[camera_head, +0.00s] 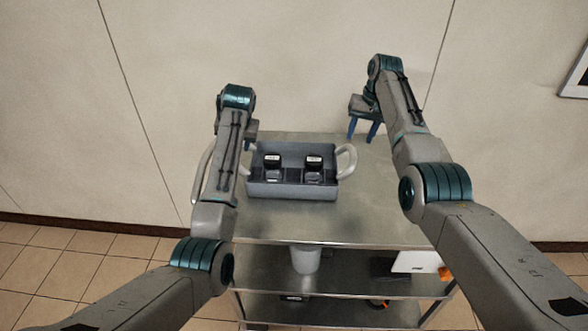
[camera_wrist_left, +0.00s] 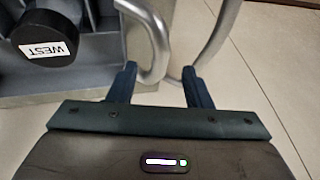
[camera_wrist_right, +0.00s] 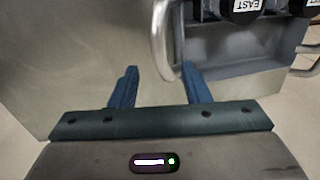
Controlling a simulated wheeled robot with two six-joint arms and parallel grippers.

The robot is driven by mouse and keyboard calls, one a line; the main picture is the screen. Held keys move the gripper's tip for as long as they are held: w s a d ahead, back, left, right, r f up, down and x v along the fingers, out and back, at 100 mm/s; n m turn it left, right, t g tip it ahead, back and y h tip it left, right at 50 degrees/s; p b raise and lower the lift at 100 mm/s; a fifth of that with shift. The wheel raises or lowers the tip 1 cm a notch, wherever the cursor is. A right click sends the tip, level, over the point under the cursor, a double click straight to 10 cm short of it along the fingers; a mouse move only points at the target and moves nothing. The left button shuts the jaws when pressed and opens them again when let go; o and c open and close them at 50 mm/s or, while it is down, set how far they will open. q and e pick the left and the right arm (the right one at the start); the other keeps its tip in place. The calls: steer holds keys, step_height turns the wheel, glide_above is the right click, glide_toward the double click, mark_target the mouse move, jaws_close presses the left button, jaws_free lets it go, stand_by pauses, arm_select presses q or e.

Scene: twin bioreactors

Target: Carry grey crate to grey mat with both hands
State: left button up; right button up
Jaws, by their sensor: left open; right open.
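The grey crate (camera_head: 292,190) stands upright on a metal cart top, with a pale loop handle (camera_head: 347,160) at its right end. Two black-capped items sit in it; the left wrist view shows a cap labelled WEST (camera_wrist_left: 48,38), the right wrist view one labelled EAST (camera_wrist_right: 242,8). My right gripper (camera_head: 362,138) is open and empty, beyond and right of the right handle. The grey mat is not visible.
The cart top (camera_head: 320,222) is bare in front of the crate. A cart push rail (camera_head: 197,180) rises at the left. Lower shelves hold a pale cup (camera_head: 305,259) and a white item (camera_head: 416,262). A wall stands behind.

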mark_target(354, 150)
arm_select(q)
steer(key=x, duration=0.8)
arm_select(e)
steer(key=f, duration=0.2)
steer(key=a+f, duration=0.1)
steer(key=f, duration=0.4)
steer(key=shift+a+f, duration=0.15)
steer(key=shift+f, duration=0.25)
arm_select(q)
steer(key=c, duration=0.9)
arm_select(e)
steer(key=c, duration=0.9)
arm_select(q)
jaws_close()
arm_select(e)
jaws_close()
arm_select(q)
steer(key=shift+r, duration=0.1)
arm_select(e)
steer(key=shift+w+r, duration=0.1)
